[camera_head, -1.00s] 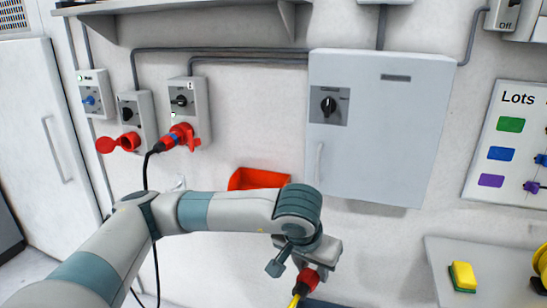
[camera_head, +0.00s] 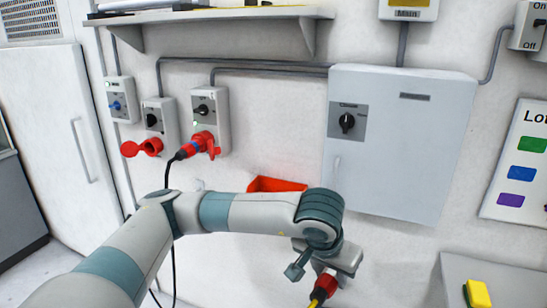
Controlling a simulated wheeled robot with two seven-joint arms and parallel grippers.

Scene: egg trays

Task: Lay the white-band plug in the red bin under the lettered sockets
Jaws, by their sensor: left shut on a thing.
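My left gripper (camera_head: 330,270) is shut on a red plug (camera_head: 325,282) with a yellow cable, low in the picture. No white band can be made out on this plug. The red bin (camera_head: 276,184) is on the wall, up and left of the gripper; my left arm hides its lower part. Another red plug (camera_head: 194,147) with a blue band and a black cable sits in the right-hand wall socket (camera_head: 210,112). The middle socket (camera_head: 158,120) has its red cover open and holds no plug. Socket letters are too small to read. My right gripper is not in view.
A grey cabinet (camera_head: 395,150) with a rotary switch juts from the wall right of the bin. A shelf (camera_head: 220,16) runs above the sockets. A table (camera_head: 510,275) with a yellow sponge (camera_head: 478,294) stands at the lower right.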

